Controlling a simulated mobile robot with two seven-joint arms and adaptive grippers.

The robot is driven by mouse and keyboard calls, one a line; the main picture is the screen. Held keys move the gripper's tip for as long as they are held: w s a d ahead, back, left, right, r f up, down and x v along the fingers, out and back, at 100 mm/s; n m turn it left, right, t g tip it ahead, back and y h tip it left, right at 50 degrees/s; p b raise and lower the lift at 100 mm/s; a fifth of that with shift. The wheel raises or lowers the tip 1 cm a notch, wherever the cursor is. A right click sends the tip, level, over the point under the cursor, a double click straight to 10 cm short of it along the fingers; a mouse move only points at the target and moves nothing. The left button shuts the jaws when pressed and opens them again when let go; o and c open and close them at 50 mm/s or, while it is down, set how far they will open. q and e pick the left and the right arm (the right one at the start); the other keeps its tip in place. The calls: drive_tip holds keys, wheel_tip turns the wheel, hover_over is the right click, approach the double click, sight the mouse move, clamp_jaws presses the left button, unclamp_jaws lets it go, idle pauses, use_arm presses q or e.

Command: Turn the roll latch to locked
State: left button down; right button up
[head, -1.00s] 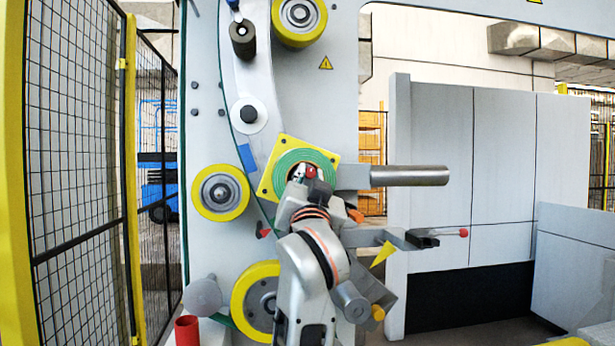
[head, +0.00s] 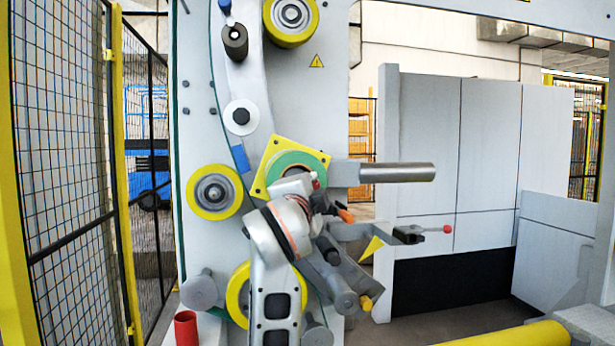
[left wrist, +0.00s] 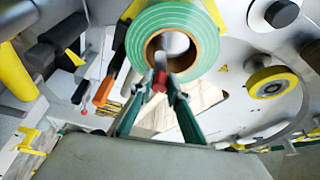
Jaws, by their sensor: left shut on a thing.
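The green roll (head: 285,163) sits on a yellow square plate (head: 262,181) on the grey machine panel. In the left wrist view the roll (left wrist: 205,38) faces me with its tan core. A small red part (left wrist: 160,79), which looks like the roll latch, stands in front of the core's lower edge. My left gripper (left wrist: 161,88) is shut on it, one finger on each side. In the head view the red tip (head: 316,182) shows just past my left gripper (head: 312,194), which hides the roll's lower part. I cannot read the latch's angle. My right gripper is not in view.
A grey bar (head: 398,172) sticks out right of the roll. Below it are an orange handle (head: 345,215) and a red-knobbed lever (head: 447,229). Yellow rollers (head: 214,192) stand on the left. A mesh fence (head: 60,150) bounds the left side.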

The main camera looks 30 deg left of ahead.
use_arm(q)
wheel_tip(320, 180, down, 3)
drive_tip(key=m+g+p, duration=0.1)
drive_tip(key=m+p, duration=0.1)
drive_tip(key=m, duration=0.1)
drive_tip(key=m+g+p, duration=0.2)
drive_tip(key=m+p, duration=0.1)
drive_tip(key=m+g+p, duration=0.1)
drive_tip(key=m+p, duration=0.2)
drive_tip(key=m, duration=0.1)
drive_tip(key=shift+g, duration=0.3)
idle(0.4)
drive_tip(key=c, duration=2)
unclamp_jaws()
drive_tip(key=shift+o, duration=0.4)
drive_tip(key=shift+r, duration=0.1)
